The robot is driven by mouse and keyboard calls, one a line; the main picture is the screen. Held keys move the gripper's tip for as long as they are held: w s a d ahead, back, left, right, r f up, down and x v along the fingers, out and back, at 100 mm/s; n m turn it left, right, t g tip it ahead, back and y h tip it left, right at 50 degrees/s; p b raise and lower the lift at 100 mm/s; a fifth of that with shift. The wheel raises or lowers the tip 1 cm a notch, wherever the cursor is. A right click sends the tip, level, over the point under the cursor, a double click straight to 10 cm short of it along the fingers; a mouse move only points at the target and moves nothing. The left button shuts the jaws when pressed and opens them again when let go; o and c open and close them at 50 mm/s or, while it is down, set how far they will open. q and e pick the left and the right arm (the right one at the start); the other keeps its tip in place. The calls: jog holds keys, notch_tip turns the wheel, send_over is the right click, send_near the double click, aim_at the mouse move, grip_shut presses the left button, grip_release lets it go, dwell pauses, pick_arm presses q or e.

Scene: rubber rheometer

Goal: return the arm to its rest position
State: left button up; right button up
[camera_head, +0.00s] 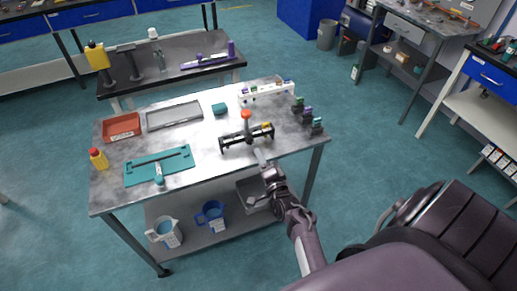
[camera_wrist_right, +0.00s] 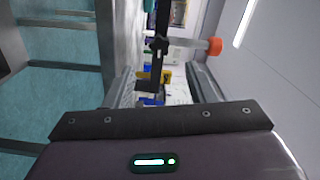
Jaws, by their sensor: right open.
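My right arm (camera_head: 304,240) reaches up from the bottom of the head view to the front edge of the grey table. My right gripper (camera_head: 261,157) is at that edge, just in front of a black fixture (camera_head: 235,142) with an orange knob (camera_head: 246,114). In the right wrist view, the open right gripper (camera_wrist_right: 160,92) has nothing between its fingers. The black fixture (camera_wrist_right: 161,45) and its orange knob (camera_wrist_right: 214,46) show beyond the fingers, apart from them. My left gripper is in neither view.
The grey table (camera_head: 200,130) carries a red tray (camera_head: 122,125), a grey tray (camera_head: 174,115), a teal board (camera_head: 140,170), a yellow bottle (camera_head: 98,160) and a white rack (camera_head: 265,93). Jugs (camera_head: 211,215) stand on the lower shelf. Open floor (camera_head: 370,160) lies right of the table.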

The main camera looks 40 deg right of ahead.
jog(key=shift+f, duration=0.1)
dwell(0.4)
jog(key=s+a+f+n+g+y, duration=0.25)
jog(key=s+a+f+n, duration=0.2)
jog(key=f, duration=0.45)
jog(key=s+a+f+n+g+y, duration=0.1)
jog(key=s+a+f+n+g, duration=0.2)
jog(key=s+a+f, duration=0.35)
jog(key=s+a+f+n+g+y, duration=0.2)
jog(key=s+a+f+n+g, duration=0.15)
jog(key=f, duration=0.65)
jog(key=s+f+n+g, duration=0.2)
jog(key=s+f+n, duration=0.1)
jog(key=s, duration=0.5)
jog(key=s+a+f+n+g, duration=0.1)
jog(key=s+f+n+g, duration=0.1)
jog(key=s+f, duration=0.4)
jog(key=shift+s+a+n, duration=0.2)
jog(key=shift+s+n, duration=0.3)
jog(key=shift+s, duration=0.6)
jog(key=s+f+n+g, duration=0.1)
jog(key=s, duration=0.3)
jog(key=s+d+f+n+g+h, duration=0.1)
jog(key=s, duration=0.3)
jog(key=s+d+f+n+g, duration=0.1)
jog(key=s+n, duration=0.1)
jog(key=s, duration=0.3)
jog(key=shift+d+f+g+h, duration=0.15)
jog(key=shift+g+h, duration=0.1)
jog(key=shift+g, duration=0.05)
